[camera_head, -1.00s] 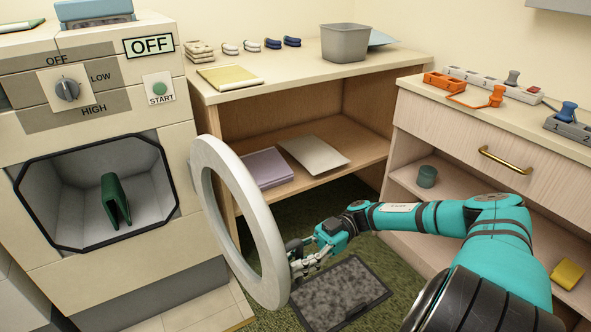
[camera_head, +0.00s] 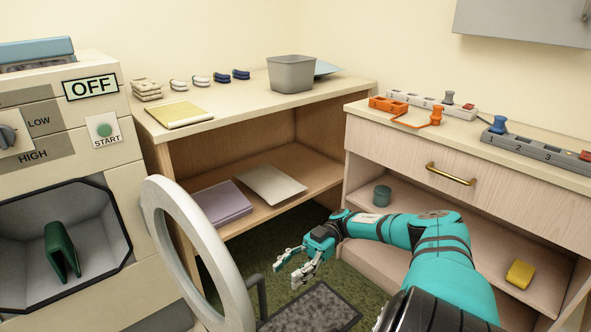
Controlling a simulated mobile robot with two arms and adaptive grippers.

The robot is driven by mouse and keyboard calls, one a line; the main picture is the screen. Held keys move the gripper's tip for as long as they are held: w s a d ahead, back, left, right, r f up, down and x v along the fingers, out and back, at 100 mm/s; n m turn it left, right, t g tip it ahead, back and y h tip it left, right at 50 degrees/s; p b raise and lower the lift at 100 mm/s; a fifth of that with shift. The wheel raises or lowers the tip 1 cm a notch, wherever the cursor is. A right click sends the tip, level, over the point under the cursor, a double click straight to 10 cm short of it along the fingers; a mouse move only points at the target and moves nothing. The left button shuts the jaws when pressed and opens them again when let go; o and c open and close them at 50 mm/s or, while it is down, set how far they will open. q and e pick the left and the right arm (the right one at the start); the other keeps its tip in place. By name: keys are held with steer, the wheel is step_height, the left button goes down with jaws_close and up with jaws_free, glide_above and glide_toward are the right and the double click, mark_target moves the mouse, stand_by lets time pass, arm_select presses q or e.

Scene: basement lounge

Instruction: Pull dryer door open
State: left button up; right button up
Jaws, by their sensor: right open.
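The dryer (camera_head: 112,192) stands at the left. Its round, pale ring-shaped door (camera_head: 200,236) is swung wide open on the right side of the opening. A dark handle (camera_head: 259,292) shows on the door's far side, low down. Inside the dark-rimmed drum opening (camera_head: 24,240) lies a folded green cloth (camera_head: 60,250). My right gripper (camera_head: 284,275) is open and empty, just right of the door's edge and apart from it. My left gripper is out of view.
A wooden shelf unit (camera_head: 235,116) with a grey bin (camera_head: 291,74) stands behind the door. A drawer cabinet (camera_head: 400,137) with power strips on top stands at the right. A dark mat (camera_head: 312,308) lies on the green floor.

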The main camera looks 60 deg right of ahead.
steer(key=shift+s+d, duration=0.15)
steer(key=shift+d, duration=0.95)
